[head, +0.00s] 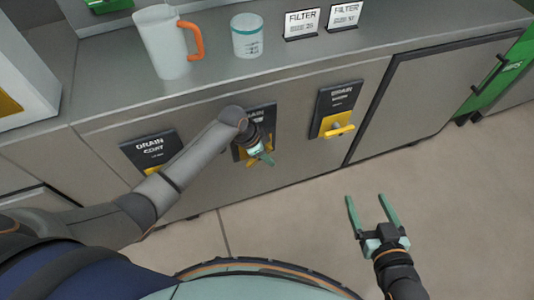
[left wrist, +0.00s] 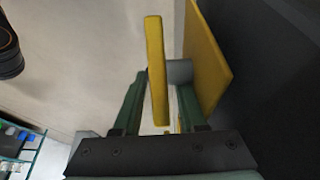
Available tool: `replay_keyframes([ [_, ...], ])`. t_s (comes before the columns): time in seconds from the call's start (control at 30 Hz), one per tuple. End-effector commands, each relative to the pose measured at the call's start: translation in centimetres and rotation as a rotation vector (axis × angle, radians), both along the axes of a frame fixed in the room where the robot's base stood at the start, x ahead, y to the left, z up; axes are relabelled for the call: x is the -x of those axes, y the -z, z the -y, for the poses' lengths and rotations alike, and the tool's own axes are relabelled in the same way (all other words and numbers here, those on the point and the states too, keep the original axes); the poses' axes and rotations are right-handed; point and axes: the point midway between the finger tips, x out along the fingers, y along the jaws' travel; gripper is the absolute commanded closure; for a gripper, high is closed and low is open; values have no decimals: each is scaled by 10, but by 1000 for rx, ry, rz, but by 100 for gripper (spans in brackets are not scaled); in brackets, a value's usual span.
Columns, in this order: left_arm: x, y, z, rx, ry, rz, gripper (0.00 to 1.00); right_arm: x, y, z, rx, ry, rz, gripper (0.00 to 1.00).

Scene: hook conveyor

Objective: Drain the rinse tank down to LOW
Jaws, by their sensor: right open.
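Three dark DRAIN panels with yellow valves are on the grey cabinet front. The left panel (head: 148,150) reads DRAIN COAT; the middle panel (head: 266,116) is partly hidden by my left arm; the right panel's (head: 336,97) second line is too small to read. My left gripper (head: 264,160) is at the middle panel's yellow handle (head: 251,159). In the left wrist view, the yellow handle (left wrist: 156,70) stands between the fingers, before a yellow plate (left wrist: 208,60); whether they clamp it is unclear. My right gripper (head: 374,212) is open and empty over the floor.
On the counter (head: 205,85) stand a white jug (head: 162,45) with an orange handle, a white tub (head: 247,37) and two FILTER cards (head: 302,22). A green unit (head: 500,75) is at the far right. The floor (head: 460,200) at right is clear.

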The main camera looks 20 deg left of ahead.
Motion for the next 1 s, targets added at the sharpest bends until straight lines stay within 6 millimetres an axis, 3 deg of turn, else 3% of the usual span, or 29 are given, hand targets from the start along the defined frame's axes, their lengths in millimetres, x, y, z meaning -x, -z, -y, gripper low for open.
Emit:
replay_keyframes([
  [0.07, 0, 0, 0, 0, 0, 0, 69, 0, 0, 0, 0, 0, -1, 17],
  [0.33, 0, 0, 0, 0, 0, 0, 100, 0, 0, 0, 1, 0, -2, 17],
  [0.9, 0, 0, 0, -14, 0, -11, 100, 2, 1, 0, -1, 1, -19, 17],
  [1.0, 1, 0, 0, -35, 1, -26, 100, 14, 23, -1, 0, 4, -109, 17],
])
